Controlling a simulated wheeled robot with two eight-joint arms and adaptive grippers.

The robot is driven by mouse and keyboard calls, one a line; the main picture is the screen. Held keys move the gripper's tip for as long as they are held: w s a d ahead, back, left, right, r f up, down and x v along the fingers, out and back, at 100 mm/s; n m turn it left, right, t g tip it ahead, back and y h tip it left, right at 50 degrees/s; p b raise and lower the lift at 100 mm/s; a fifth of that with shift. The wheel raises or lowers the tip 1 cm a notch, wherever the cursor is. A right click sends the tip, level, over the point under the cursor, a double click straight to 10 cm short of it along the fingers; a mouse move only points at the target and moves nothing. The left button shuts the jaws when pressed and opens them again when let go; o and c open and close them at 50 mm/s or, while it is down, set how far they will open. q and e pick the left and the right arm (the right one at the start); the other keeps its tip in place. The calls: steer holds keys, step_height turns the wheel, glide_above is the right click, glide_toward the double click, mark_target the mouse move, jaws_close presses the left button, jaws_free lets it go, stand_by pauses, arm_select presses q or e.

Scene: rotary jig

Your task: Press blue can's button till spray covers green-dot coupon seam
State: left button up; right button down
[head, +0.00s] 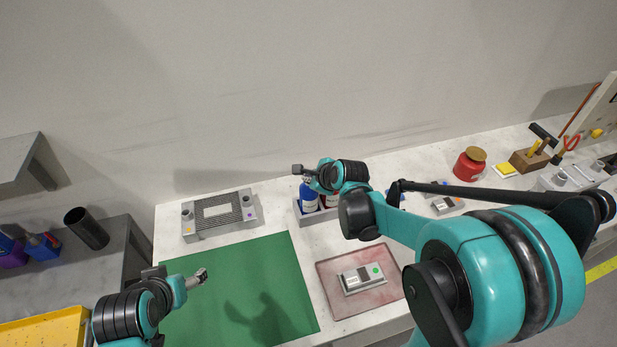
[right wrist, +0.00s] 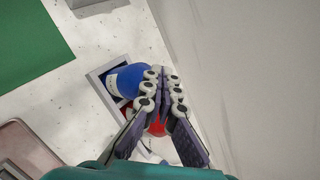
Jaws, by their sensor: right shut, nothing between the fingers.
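The blue can (head: 308,197) stands in a grey holder (head: 297,215) near the back of the bench. It also shows in the right wrist view (right wrist: 126,80), left of the fingers. My right gripper (head: 298,170) is shut and empty, just above the blue can; it covers the can's top, so I cannot tell whether it touches the button. The green-dot coupon (head: 352,284) lies on a reddish tray (head: 330,292) in front of the holder. Its seam is too small to make out, and no spray shows. My left gripper (head: 200,277) is over the green mat, its fingers too small to judge.
A red can (right wrist: 158,122) stands beside the blue one, partly hidden by my fingers. The green mat (head: 285,265) is bare. A slotted grey fixture (head: 245,208) stands behind it. A red jar (head: 468,166) and another coupon (head: 449,208) are at right. The wall is close behind.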

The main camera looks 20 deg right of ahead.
steer(key=shift+f, duration=0.1)
stand_by(0.4)
steer(key=shift+f+b, duration=0.4)
steer(key=shift+b, duration=0.1)
steer(key=shift+s, duration=0.1)
steer(key=shift+r, duration=0.15)
steer(key=shift+r+p, duration=0.2)
steer(key=shift+p, duration=0.1)
steer(key=shift+r, duration=0.1)
steer(key=r+p, duration=0.2)
steer(key=r, duration=0.1)
steer(key=r+p, duration=0.2)
steer(key=r, duration=0.1)
steer(key=shift+w+p, duration=0.2)
steer(key=shift+p, duration=0.2)
